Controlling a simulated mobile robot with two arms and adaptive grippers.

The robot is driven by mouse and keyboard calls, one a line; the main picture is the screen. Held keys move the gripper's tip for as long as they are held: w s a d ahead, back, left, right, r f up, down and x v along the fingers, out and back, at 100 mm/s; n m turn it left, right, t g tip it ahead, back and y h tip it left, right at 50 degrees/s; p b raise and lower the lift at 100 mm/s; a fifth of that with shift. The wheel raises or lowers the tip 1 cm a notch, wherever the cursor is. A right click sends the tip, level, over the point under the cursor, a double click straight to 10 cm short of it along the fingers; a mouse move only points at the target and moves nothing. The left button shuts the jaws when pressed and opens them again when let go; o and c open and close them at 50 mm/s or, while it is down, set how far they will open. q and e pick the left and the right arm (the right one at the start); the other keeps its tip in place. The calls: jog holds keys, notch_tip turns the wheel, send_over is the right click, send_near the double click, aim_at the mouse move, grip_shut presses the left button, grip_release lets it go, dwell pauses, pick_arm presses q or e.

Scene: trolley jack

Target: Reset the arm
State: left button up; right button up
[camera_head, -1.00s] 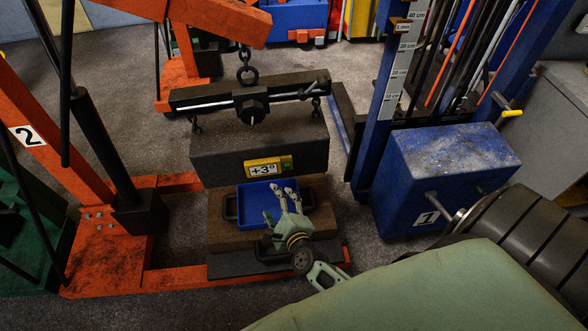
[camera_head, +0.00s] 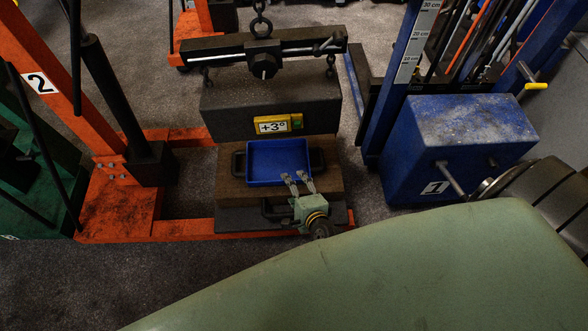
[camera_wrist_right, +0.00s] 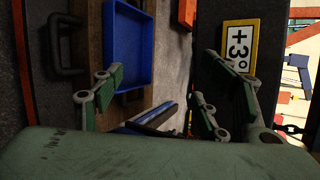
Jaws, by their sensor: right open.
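My right gripper (camera_head: 294,177) is open and empty, just over the front right part of the blue tray (camera_head: 250,180) in the head view. Its fingers also spread apart in the right wrist view (camera_wrist_right: 158,85), with the tray (camera_wrist_right: 146,45) beyond them on the left. My green right arm (camera_head: 400,260) crosses the lower right of the head view. The left gripper is out of view.
The tray sits on a brown block (camera_head: 228,190) with black handles. A dark block (camera_head: 225,110) labelled +3° hangs by a chain behind it. The orange hoist (camera_head: 120,210) and blue lift box (camera_head: 460,140) flank this spot.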

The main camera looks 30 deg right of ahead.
jog(key=s+a+f+n+g+y, duration=0.15)
jog(key=s+f+n+g, duration=0.35)
jog(key=s+f+n, duration=0.7)
jog(key=s+d+f+n+g, duration=0.1)
jog(key=s+f+n+g, duration=0.2)
jog(key=s, duration=1)
jog(key=s+d+f+n+g+h, duration=0.1)
jog(key=s+d+f+n+g, duration=0.1)
jog(key=s+f+n, duration=0.5)
jog(key=s+n+g, duration=0.1)
jog(key=s, duration=0.5)
jog(key=shift+s+f+n, duration=0.25)
jog(key=shift+f+n, duration=0.05)
jog(key=shift+n, duration=0.1)
jog(key=shift+c, duration=0.5)
